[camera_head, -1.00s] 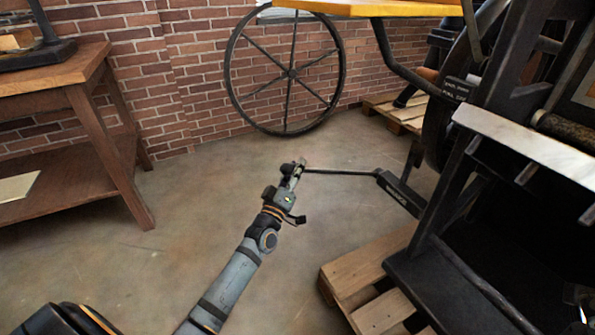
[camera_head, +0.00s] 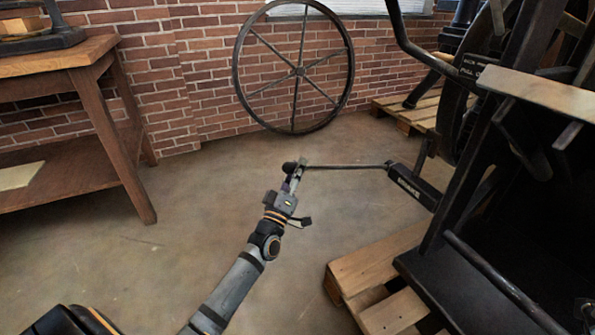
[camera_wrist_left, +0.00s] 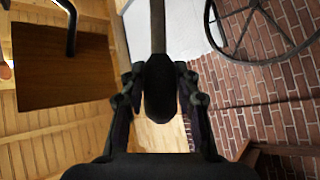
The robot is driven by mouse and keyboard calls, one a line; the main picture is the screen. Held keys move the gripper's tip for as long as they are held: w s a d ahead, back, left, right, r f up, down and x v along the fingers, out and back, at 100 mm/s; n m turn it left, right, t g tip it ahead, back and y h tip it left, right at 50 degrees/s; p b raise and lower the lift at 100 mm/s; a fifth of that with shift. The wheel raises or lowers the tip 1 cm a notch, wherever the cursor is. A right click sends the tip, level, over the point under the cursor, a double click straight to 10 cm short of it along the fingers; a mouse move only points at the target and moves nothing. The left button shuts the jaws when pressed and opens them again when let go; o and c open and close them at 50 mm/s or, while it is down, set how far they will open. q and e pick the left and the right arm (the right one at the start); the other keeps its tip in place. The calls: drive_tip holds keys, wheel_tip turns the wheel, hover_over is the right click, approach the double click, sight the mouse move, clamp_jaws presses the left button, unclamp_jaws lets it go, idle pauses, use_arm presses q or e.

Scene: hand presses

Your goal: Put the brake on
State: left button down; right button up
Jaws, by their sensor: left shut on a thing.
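The brake lever (camera_head: 345,166) is a thin dark rod running nearly level in the head view, from a black housing (camera_head: 415,187) lettered "BRAKE" on the right to a dark knob (camera_head: 290,167) at its left end. My left gripper (camera_head: 298,168) is at that knob end, well above the floor. In the left wrist view, the fingers of my left gripper (camera_wrist_left: 160,80) sit on both sides of the black knob (camera_wrist_left: 160,92) and are shut on it. The rod (camera_wrist_left: 157,25) runs up from it. My right gripper is not in view.
The dark press frame (camera_head: 450,190) stands at the right, with a wooden pallet (camera_head: 375,265) below it. A spoked wheel (camera_head: 299,72) leans against the brick wall (camera_head: 200,75). A wooden table (camera_head: 105,130) stands at the left. The concrete floor (camera_head: 190,235) between is clear.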

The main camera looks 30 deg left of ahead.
use_arm(q)
drive_tip(key=shift+f, duration=0.4)
drive_tip(key=c, duration=1.4)
unclamp_jaws()
drive_tip(key=o, duration=0.4)
drive_tip(key=shift+s+a, duration=0.1)
drive_tip(key=shift+a, duration=0.05)
drive_tip(key=shift+o, duration=0.2)
drive_tip(key=shift+r, duration=0.1)
drive_tip(key=v, duration=1.2)
